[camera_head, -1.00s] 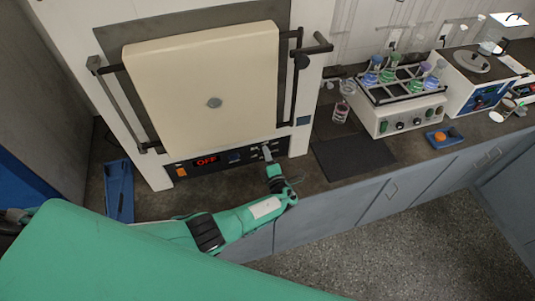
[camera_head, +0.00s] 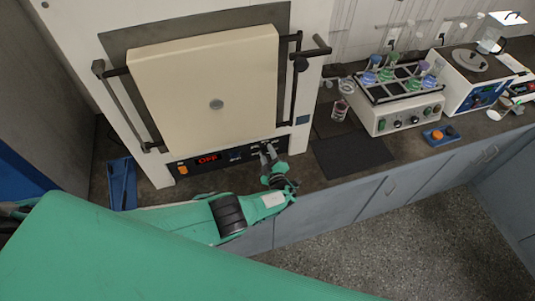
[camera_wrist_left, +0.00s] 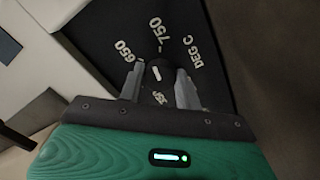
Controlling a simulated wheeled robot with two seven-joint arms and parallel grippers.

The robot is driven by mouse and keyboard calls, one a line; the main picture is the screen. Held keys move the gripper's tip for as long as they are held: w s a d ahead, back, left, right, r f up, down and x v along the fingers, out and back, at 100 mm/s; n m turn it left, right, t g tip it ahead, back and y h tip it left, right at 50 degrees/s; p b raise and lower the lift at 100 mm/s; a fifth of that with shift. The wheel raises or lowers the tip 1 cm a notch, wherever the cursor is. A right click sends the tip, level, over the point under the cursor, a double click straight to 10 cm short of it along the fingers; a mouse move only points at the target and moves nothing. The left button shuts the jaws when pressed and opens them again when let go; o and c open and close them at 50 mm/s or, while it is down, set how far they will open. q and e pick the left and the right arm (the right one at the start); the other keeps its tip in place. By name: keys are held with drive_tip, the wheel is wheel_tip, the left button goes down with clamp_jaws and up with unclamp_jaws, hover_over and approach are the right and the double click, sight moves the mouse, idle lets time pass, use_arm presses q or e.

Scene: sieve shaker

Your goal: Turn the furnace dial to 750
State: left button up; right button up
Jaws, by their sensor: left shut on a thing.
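The furnace (camera_head: 133,32) stands at the back left with its cream door (camera_head: 215,80) closed. Its black control panel (camera_head: 225,160) below the door has a red display (camera_head: 207,158), too blurred now to read surely. In the left wrist view the black dial (camera_wrist_left: 156,74) with a white pointer line sits between my fingers. The line points up, between the printed 650 (camera_wrist_left: 122,51) and 750 (camera_wrist_left: 158,29) labels; its exact reading is unclear. My left gripper (camera_head: 268,150) is shut on the dial, a finger on each side; it also shows in the wrist view (camera_wrist_left: 157,84).
A blue tray (camera_head: 122,185) lies left of the furnace. The counter edge runs in front.

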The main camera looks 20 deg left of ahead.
use_arm(q)
drive_tip(key=shift+f+m, duration=0.1)
drive_tip(key=shift+m, duration=0.4)
drive_tip(key=o, duration=1)
drive_tip(key=shift+a, duration=0.1)
